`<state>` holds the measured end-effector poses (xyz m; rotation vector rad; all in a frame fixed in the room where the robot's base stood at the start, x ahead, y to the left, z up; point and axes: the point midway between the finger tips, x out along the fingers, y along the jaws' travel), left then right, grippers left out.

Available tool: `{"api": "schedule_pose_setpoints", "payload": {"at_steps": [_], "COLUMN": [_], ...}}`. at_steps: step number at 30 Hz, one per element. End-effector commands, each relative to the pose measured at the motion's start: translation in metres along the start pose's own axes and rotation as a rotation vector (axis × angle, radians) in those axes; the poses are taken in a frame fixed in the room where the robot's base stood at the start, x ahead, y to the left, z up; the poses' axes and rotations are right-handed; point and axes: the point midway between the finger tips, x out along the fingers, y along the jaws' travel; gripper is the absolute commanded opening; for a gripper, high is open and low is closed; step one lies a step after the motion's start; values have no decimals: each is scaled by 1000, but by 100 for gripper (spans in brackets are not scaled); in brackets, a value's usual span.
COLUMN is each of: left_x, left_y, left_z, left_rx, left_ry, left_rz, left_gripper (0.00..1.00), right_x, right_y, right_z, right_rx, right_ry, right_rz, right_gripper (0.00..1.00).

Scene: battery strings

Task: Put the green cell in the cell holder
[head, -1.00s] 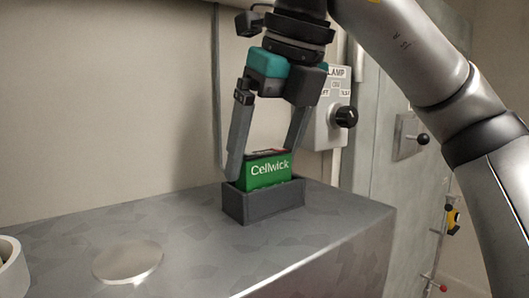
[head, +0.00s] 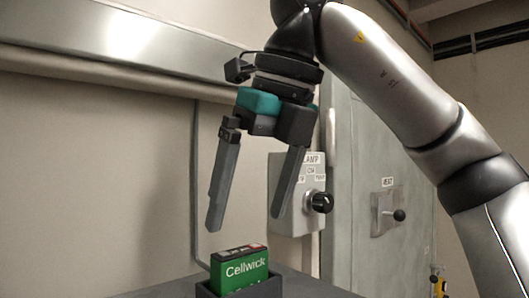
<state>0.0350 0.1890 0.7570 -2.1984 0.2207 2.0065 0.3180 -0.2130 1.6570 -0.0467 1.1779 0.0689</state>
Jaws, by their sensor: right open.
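The green cell (head: 240,272), labelled "Cellwick", stands upright in the dark grey cell holder (head: 272,289) at the bottom of the head view. Its lower part is hidden by the holder's walls, and the holder's lower part is cut off by the picture edge. My right gripper (head: 246,222) is open and empty above the cell, with its fingertips apart from it. My left gripper is not in view.
The holder sits on a grey metal top (head: 305,287). Behind it on the wall is a lamp switch box (head: 290,215) with a black knob (head: 321,202). A lever plate (head: 387,213) is on the grey door at right.

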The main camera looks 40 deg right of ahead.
Motion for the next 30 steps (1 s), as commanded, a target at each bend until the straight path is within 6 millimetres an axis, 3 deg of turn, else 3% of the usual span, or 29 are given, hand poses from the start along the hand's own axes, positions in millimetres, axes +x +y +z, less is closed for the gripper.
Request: {"api": "schedule_pose_setpoints", "payload": {"at_steps": [15,30], "left_x": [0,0], "left_y": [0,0], "left_z": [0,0], "left_rx": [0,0], "left_ry": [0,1], "left_rz": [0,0], "left_gripper": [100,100], "right_x": [-48,-53], "right_y": [0,0], "right_z": [0,0], "right_rx": [0,-1], "right_ry": [0,1], "right_rz": [0,1], "right_gripper": [100,100]}}
